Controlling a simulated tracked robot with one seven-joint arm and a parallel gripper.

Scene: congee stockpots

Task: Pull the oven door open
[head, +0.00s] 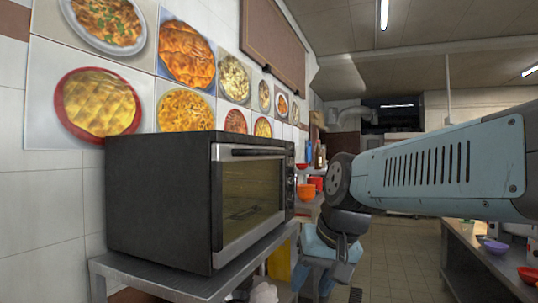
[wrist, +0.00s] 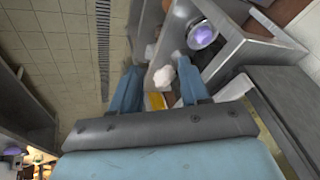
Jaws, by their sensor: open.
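The oven (head: 160,190) is a black box on a grey metal table at left centre of the head view. Its door (head: 250,195) has a silver frame and a glass window, and looks shut. A dark bar handle (head: 258,152) runs along the door's top edge. My gripper (wrist: 158,68) is open in the wrist view, with two blue fingers apart and nothing between them. In the head view, my arm reaches in from the right and its blue end hangs to the right of the oven, apart from the door. The fingertips are hard to make out there.
The grey table (head: 190,286) bears the oven. Orange bowls (head: 307,191) and bottles stand beyond it. A counter with bowls (head: 495,247) runs along the right. Tiled floor (head: 405,255) lies open between. In the wrist view, a purple bowl (wrist: 201,35) and white item (wrist: 163,77) show below.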

